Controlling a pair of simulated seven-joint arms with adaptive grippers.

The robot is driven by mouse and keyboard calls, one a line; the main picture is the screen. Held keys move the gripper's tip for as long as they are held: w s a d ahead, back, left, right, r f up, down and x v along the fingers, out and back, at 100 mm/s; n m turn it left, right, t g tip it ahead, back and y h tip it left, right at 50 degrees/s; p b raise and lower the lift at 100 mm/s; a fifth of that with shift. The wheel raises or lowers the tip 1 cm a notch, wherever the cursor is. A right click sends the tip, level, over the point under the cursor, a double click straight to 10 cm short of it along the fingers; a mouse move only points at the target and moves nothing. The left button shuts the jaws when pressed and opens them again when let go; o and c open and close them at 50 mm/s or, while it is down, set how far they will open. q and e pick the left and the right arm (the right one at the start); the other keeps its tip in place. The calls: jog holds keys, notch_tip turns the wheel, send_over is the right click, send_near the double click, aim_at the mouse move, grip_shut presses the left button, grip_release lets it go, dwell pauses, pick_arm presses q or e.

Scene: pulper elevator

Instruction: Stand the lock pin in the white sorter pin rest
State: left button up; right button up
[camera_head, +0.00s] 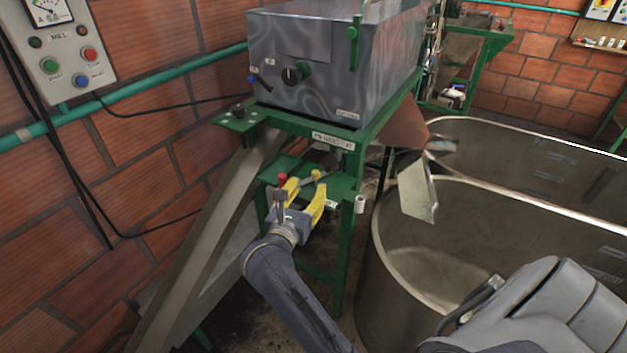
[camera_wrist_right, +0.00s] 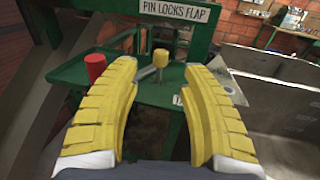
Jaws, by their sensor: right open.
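My right gripper (camera_head: 306,189) has yellow fingers, spread apart and empty, over the green shelf (camera_head: 345,187) under the sorter. In the right wrist view, a yellow-topped grey pin (camera_wrist_right: 160,60) shows upright between the fingertips, apart from them; a grey bar runs beside its foot. A red-topped piece (camera_wrist_right: 95,68) stands left of the fingers; it also shows in the head view (camera_head: 282,181). I cannot tell for certain which one is the lock pin. A small white cylinder (camera_head: 360,204), possibly the pin rest, is at the shelf's right edge. My left gripper is not in view.
The metal sorter box (camera_head: 335,65) stands above the shelf, with a "PIN LOCKS FLAP" label (camera_wrist_right: 178,10) below it. A sloping chute (camera_head: 205,235) lies left. A large steel tank (camera_head: 450,235) stands right. A control box (camera_head: 65,45) hangs on the brick wall.

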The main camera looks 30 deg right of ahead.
aim_at(315, 177)
jog(key=shift+x, duration=3.25)
jog(key=shift+c, duration=0.2)
grip_shut()
